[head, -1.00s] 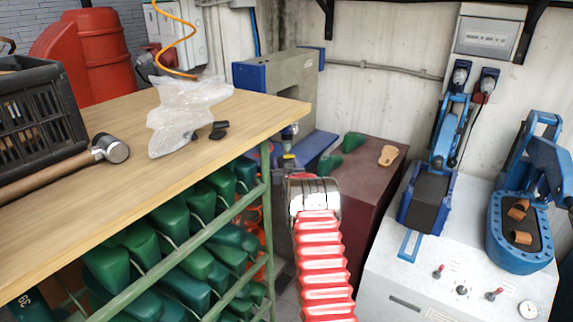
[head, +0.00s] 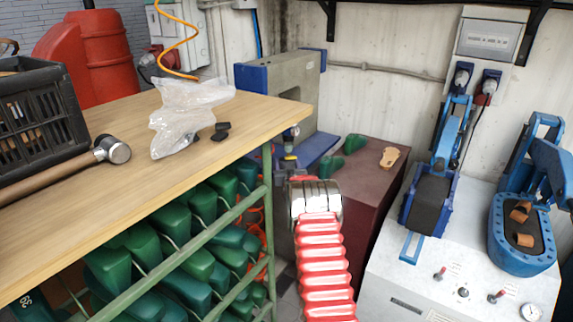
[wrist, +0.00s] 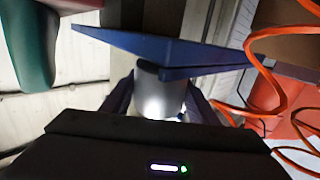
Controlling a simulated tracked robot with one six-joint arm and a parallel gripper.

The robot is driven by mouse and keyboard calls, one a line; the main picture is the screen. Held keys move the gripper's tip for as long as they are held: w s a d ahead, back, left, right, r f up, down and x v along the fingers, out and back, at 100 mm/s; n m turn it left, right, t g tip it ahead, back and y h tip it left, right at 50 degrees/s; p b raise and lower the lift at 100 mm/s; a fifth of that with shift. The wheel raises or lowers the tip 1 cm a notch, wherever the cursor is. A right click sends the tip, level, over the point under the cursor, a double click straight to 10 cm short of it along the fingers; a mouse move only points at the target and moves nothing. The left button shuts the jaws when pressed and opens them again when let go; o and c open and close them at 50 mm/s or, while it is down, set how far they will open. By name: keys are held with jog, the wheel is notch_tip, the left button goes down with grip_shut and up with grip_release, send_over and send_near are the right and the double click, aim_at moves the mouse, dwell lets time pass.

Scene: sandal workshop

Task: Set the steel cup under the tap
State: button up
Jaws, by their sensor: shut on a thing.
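The steel cup (wrist: 152,97) shows in the wrist view as a shiny grey cylinder between the dark fingers of my gripper (wrist: 160,102). My gripper is shut on it. A blue plate edge (wrist: 165,60) crosses the wrist view just beyond the cup and covers part of it; I cannot tell whether they touch. In the head view my red-sleeved arm reaches to the gap between the wooden bench and the maroon cabinet, and its silver wrist hides most of the gripper and cup. I cannot make out a tap for certain in either view.
The wooden bench (head: 215,135) holds a hammer (head: 112,150), a black crate (head: 40,120) and a plastic bag (head: 180,125). Green lasts fill the rack below. A grey and blue machine (head: 285,82) stands behind. Orange hose (wrist: 265,80) loops at the right of the wrist view.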

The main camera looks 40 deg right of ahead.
jog(key=shift+f, duration=0.1)
dwell(0.3)
jog(key=o, duration=1.7)
jog(key=shift+s, duration=0.1)
jog(key=shift+f+v, duration=0.15)
jog(key=shift+v, duration=2.55)
jog(key=shift+f+v, duration=0.2)
jog(key=shift+v, duration=2.5)
jog(key=shift+a, duration=0.1)
